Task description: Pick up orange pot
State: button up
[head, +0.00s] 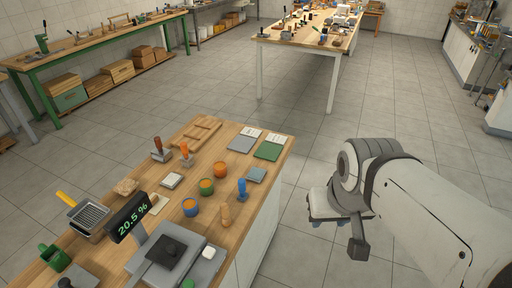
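The orange pot (221,170) is a small round pot standing upright on the near wooden worktable (208,240). A green pot (206,187) and a blue pot (190,208) stand close by, nearer and to its left; their tops look orange-yellow. My gripper (338,228) is off to the right of the table, over the floor, well apart from the orange pot. Its fingers are seen partly from behind, so the gap between them and anything in it cannot be made out.
A blue-handled tool (242,189) stands right of the pot, an orange-handled one (186,154) behind left. A wooden rack (196,132), green pad (268,151) and a display reading 20.5 % (129,217) share the table.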

aim_at(220, 168)
jog(key=z, duration=1.25)
jog(key=i, duration=2.05)
jog(key=u, duration=1.5)
jog(key=k, duration=0.1)
jog(key=u, duration=1.85)
jog(key=i, duration=1)
jog(key=u, duration=0.05)
